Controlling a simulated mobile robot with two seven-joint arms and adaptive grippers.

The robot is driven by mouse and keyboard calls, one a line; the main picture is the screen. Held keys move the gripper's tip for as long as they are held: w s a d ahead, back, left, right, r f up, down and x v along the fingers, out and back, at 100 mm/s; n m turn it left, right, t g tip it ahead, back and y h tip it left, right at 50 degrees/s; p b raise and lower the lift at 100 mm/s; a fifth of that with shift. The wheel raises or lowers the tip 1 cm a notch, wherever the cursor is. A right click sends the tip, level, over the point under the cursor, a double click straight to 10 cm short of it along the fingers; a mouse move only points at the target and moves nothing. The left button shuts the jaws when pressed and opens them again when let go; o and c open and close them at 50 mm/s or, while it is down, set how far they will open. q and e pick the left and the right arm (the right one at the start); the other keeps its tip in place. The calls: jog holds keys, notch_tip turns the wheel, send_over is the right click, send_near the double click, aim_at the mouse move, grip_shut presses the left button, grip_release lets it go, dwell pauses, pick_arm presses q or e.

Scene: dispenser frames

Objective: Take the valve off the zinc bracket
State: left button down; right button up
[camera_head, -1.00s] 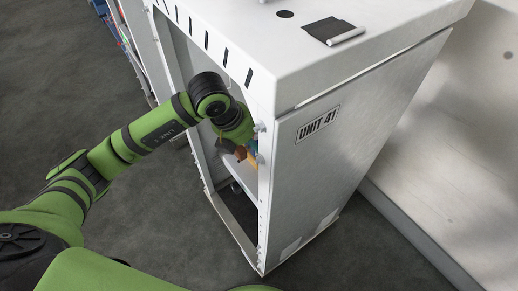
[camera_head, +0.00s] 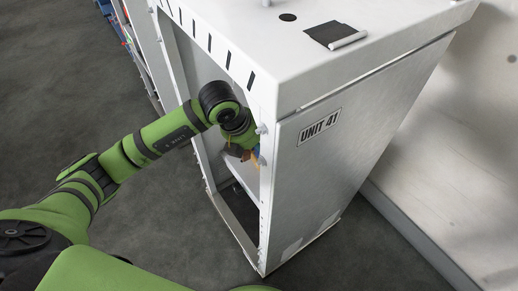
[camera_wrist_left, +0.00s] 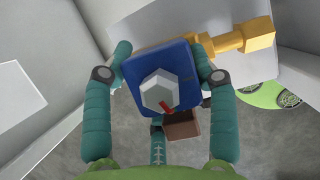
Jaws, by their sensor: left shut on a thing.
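The valve (camera_wrist_left: 180,95) has a blue body, a grey faceted knob with a red mark, and a yellow stem reaching right to a yellow block. My left gripper (camera_wrist_left: 161,62) is shut on the blue body, with one teal finger on each side. In the head view the left gripper (camera_head: 241,146) is inside the open front of the cabinet, mostly hidden by the wrist and frame. A pale grey plate (camera_wrist_left: 215,20) lies behind the valve; I cannot tell whether it is the zinc bracket or whether the valve touches it. My right gripper is not in view.
The white cabinet (camera_head: 345,165) marked UNIT 41 has its front frame post close to my wrist. A brown block (camera_wrist_left: 182,126) shows just below the valve, near the fingers. Dark open floor (camera_head: 90,60) lies left of the cabinet.

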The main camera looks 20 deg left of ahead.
pick_arm(q)
jog(key=shift+s+a+f, duration=0.1)
jog(key=shift+s+f, duration=0.1)
jog(key=shift+f, duration=0.1)
